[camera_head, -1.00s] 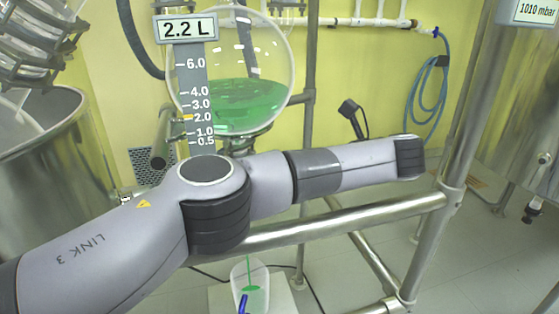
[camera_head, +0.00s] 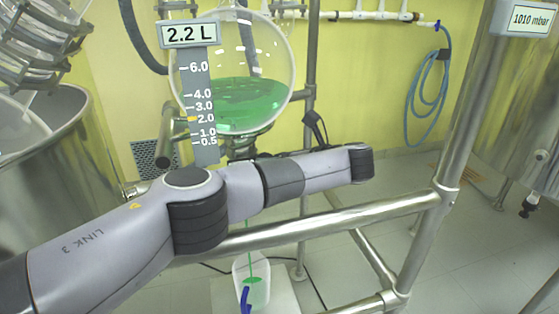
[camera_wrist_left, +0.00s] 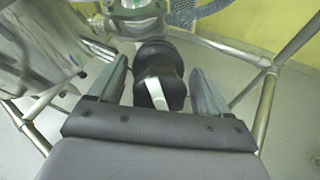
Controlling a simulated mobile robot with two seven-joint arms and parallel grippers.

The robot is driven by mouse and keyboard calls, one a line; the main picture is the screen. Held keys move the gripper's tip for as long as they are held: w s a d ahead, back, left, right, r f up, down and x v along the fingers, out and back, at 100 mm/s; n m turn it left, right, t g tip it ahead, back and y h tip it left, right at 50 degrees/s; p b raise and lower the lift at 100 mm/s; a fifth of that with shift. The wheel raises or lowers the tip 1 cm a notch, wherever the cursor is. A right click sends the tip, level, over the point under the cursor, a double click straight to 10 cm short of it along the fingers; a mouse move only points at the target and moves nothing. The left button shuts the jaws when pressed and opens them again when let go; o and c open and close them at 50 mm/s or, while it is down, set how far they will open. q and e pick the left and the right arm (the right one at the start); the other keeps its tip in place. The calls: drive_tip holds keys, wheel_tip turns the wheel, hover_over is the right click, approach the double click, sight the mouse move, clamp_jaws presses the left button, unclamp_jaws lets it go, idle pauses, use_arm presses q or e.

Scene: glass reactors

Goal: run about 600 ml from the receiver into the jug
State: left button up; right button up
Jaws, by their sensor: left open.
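The receiver (camera_head: 270,60) is a round glass vessel holding green liquid. Its display (camera_head: 190,34) reads 2.2 L, and an orange marker sits near 2.0 on the scale (camera_head: 204,82). The clear jug (camera_head: 262,266) stands low behind the rail, with a blue handle (camera_head: 245,297). A thin green streak shows inside it, with green low in the jug; its exact level is unclear. In the left wrist view my left gripper (camera_wrist_left: 158,72) is open, its fingers apart on either side of a black valve body with a white lever (camera_wrist_left: 157,94). My right gripper is out of view.
A steel frame rail (camera_head: 330,223) and upright (camera_head: 465,110) stand around my left arm. A large steel vessel (camera_head: 60,140) is at the left. A blue hose (camera_head: 418,115) hangs on the yellow wall. A gauge (camera_head: 528,20) reads 1010 mbar.

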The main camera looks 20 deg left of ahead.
use_arm(q)
drive_tip(key=c, duration=1)
drive_tip(key=shift+m, duration=0.3)
drive_tip(key=m+b, duration=0.1)
drive_tip(key=m, duration=0.1)
drive_tip(key=m+b, duration=0.1)
drive_tip(key=m, duration=0.1)
drive_tip(key=shift+w+m+t+h, duration=0.1)
drive_tip(key=shift+m+t+h, duration=0.2)
drive_tip(key=m+h+b, duration=0.1)
drive_tip(key=m, duration=0.4)
drive_tip(key=shift+d+m, duration=0.15)
drive_tip(key=shift+m, duration=0.25)
drive_tip(key=m, duration=0.2)
drive_tip(key=shift+m, duration=0.4)
drive_tip(key=m, duration=0.3)
drive_tip(key=shift+d+f+m+h, duration=0.1)
drive_tip(key=shift+m+h, duration=0.2)
drive_tip(key=shift+h, duration=0.1)
drive_tip(key=m+p, duration=0.1)
drive_tip(key=m, duration=0.2)
drive_tip(key=m+p, duration=0.1)
drive_tip(key=m, duration=0.2)
drive_tip(key=shift+d+f+g+h, duration=0.1)
drive_tip(key=shift+f+g+h, duration=0.1)
drive_tip(key=shift+g+h, duration=0.2)
